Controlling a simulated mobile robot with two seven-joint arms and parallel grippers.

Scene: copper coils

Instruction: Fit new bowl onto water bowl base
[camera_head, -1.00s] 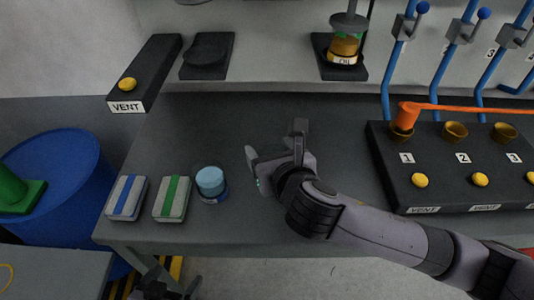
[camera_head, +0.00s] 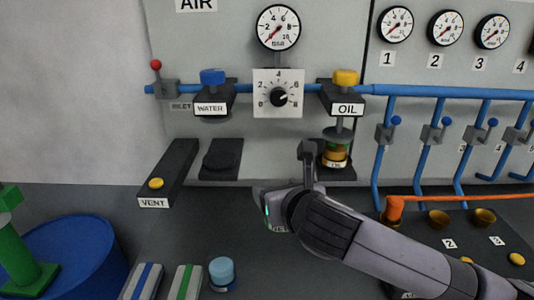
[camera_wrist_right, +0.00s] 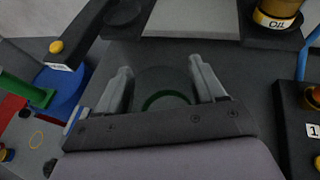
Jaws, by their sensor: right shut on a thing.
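My right gripper (camera_head: 284,182) is in the middle of the head view, above the dark table and in front of the wall. It is shut on a clear, dark-looking bowl with a green ring (camera_wrist_right: 165,98), which shows between the fingers in the right wrist view (camera_wrist_right: 160,66). In the head view the gripper mostly hides the bowl. The WATER unit (camera_head: 210,108) with a blue knob is on the wall, up and left of the gripper. Below it is a black base with a round disc (camera_head: 221,158), apart from the gripper. My left gripper is out of view.
The OIL unit (camera_head: 346,103) and its amber bowl (camera_head: 335,155) stand close behind the gripper. A VENT block (camera_head: 167,175) is at the left. A blue-topped jar (camera_head: 221,270) and two striped packs are at the front. A black block with brass cups (camera_head: 438,219) is at the right.

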